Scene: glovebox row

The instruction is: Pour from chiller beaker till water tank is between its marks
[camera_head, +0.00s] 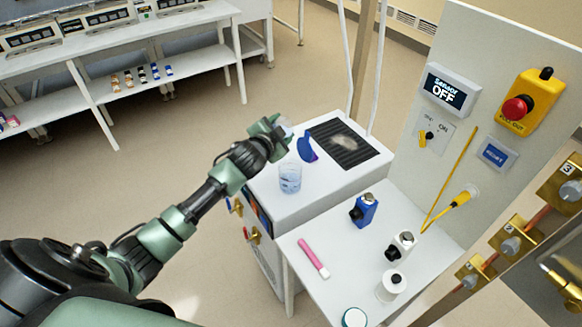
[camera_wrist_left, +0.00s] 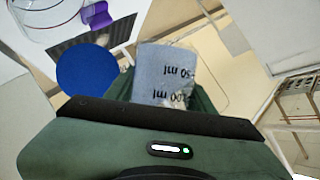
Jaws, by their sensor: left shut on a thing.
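My left gripper (camera_head: 277,134) is shut on a clear beaker, held above the back left of the white chiller box (camera_head: 318,197). In the left wrist view the beaker (camera_wrist_left: 165,72) sits at the jaws, its 50 ml and 100 ml print upside down there. It looks bluish; its tilt and fill are hard to tell. The clear water tank (camera_head: 290,178) stands on the chiller top with bluish water low in it. Its rim and coloured marks show in the left wrist view (camera_wrist_left: 45,18); the level against them is unclear. My right gripper is out of view.
A dark grille (camera_head: 343,141) covers the chiller's back right. An upright panel with a sensor display (camera_head: 447,90) rises to the right.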

